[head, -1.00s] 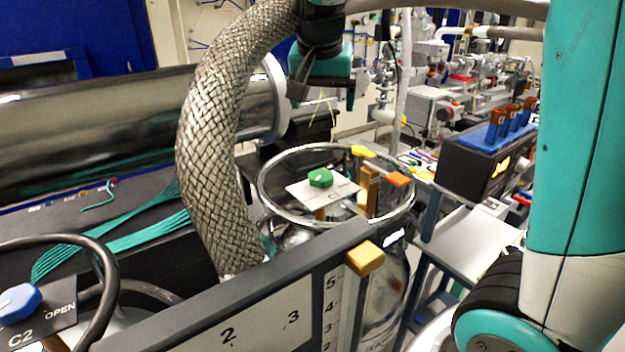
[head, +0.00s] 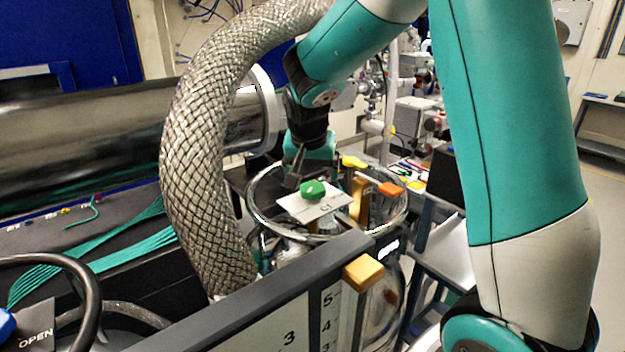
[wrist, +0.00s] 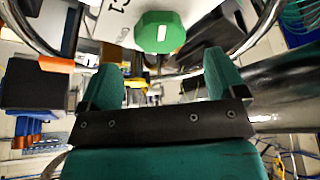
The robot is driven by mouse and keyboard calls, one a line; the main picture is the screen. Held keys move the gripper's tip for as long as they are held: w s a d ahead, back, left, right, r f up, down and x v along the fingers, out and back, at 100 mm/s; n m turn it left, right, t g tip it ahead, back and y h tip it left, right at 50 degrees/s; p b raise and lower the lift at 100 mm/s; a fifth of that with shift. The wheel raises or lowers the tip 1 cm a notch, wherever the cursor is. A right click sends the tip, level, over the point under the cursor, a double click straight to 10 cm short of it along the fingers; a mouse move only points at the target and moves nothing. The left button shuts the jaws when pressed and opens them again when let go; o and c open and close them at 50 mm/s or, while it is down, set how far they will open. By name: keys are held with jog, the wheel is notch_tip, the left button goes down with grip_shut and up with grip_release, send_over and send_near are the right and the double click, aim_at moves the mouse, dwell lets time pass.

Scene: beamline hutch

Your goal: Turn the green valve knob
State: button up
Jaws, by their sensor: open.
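The green valve knob (head: 313,189) sits on a small white label plate (head: 335,207) inside a metal ring. In the wrist view, the green knob (wrist: 160,32) shows large, with a white mark on it, just beyond the fingertips and roughly centred between them. My gripper (head: 312,174) is just above and behind the knob in the head view. In the wrist view, the two green fingers of my gripper (wrist: 162,65) are apart with nothing between them. The knob's far side and stem are hidden.
The metal ring (head: 256,218) surrounds the plate. A yellow knob (head: 354,162) and an orange knob (head: 390,189) stand close on the right. A thick braided hose (head: 198,150) rises on the left. A grey-edged panel with an amber block (head: 363,272) stands in front.

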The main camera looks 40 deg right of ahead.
aim_at(313, 186)
jog(key=shift+p+x, duration=0.45)
jog(key=shift+x, duration=2.2)
jog(key=c, duration=0.9)
